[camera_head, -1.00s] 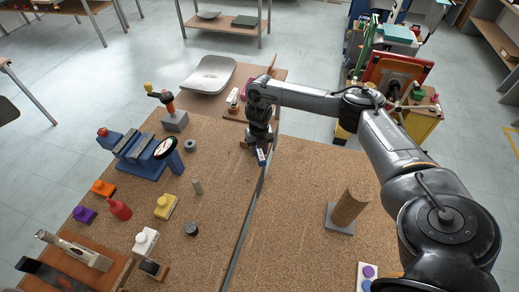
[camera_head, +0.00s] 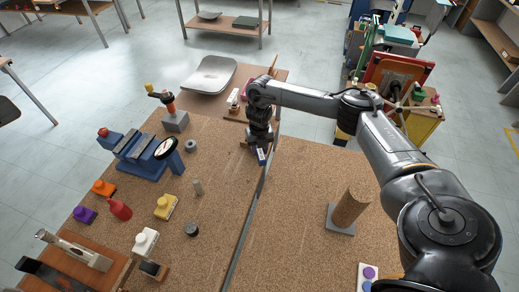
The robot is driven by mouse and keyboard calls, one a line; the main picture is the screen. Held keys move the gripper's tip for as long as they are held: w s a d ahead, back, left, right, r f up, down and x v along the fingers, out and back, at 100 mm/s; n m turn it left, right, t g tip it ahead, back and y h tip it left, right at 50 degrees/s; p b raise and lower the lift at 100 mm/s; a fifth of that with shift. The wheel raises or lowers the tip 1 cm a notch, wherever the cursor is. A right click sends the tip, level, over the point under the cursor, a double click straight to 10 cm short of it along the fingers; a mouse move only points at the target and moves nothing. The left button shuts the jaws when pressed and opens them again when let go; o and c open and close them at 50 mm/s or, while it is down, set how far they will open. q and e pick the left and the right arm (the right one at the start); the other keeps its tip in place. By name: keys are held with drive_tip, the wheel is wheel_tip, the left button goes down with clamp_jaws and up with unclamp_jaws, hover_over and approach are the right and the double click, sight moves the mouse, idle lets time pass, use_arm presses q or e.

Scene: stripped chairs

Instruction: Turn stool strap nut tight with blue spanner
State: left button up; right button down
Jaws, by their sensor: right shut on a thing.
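My right arm reaches in from the right, and its gripper (camera_head: 257,145) points down at the far edge of the brown speckled worktop (camera_head: 300,215). I cannot tell whether the spanner touches a nut. My left gripper is out of view.
On the left stand a blue vise (camera_head: 140,158), a red bottle (camera_head: 120,209), a yellow block (camera_head: 165,206) and a white block (camera_head: 145,241). A grey seat shell (camera_head: 208,75) lies behind. The worktop's right middle is clear.

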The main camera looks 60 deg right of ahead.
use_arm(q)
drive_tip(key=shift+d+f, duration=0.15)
use_arm(e)
drive_tip(key=shift+w+d, duration=0.15)
use_arm(q)
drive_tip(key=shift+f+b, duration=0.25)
drive_tip(key=shift+b, duration=0.15)
use_arm(e)
drive_tip(key=shift+w+d, duration=0.3)
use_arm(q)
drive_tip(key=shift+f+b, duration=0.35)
use_arm(e)
drive_tip(key=shift+w+d, duration=0.5)
use_arm(q)
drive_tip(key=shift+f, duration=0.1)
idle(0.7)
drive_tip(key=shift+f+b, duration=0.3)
drive_tip(key=shift+b, duration=0.1)
use_arm(e)
drive_tip(key=shift+w+d, duration=0.45)
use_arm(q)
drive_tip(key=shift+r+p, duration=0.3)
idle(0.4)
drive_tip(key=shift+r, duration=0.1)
